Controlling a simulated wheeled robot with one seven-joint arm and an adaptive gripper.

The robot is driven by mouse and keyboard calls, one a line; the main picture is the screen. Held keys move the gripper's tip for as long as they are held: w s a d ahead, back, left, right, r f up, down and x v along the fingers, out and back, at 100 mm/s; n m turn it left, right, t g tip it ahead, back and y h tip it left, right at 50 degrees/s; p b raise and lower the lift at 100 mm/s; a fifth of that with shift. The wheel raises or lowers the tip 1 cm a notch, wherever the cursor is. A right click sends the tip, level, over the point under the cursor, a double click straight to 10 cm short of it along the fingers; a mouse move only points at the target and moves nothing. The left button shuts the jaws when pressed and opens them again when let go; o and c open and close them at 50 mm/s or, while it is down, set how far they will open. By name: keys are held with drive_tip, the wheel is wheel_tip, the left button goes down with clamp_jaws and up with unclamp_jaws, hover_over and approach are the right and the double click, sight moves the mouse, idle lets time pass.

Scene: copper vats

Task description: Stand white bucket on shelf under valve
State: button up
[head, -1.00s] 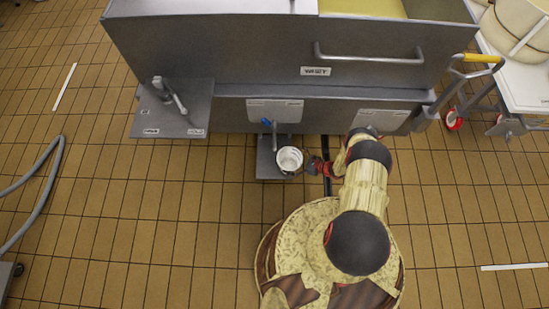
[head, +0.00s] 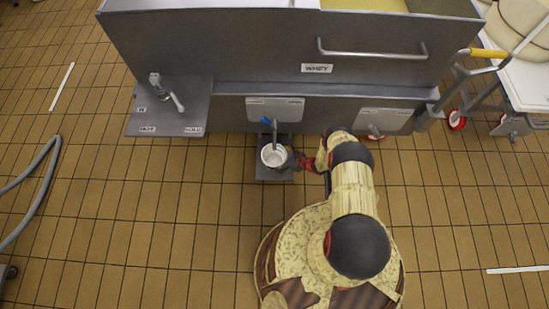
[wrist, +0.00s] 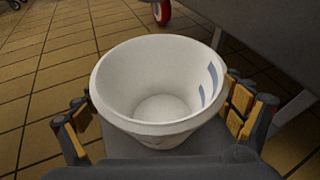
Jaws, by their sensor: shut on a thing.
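The white bucket (head: 268,157) is upright and empty at the small grey shelf (head: 262,174) on the front of the vat. In the head view it appears over the shelf, just in front of and below the blue-handled valve (head: 267,121). The wrist view shows the bucket (wrist: 158,84) from above, with blue marks on its inside wall. My gripper (wrist: 165,122) is shut on the bucket, with yellow-padded fingers on both sides. I cannot tell whether the bucket's base touches the shelf.
The steel vat (head: 220,60) rises behind the shelf. A side ledge with a tap (head: 170,92) is at the left. A wheeled cart (head: 510,85) stands at the right, and a grey hose (head: 35,195) lies on the left floor. The tiled floor left of my base is clear.

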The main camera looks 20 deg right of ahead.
drive_tip(key=o, duration=1)
drive_tip(key=shift+f, duration=0.1)
drive_tip(key=shift+c, duration=0.2)
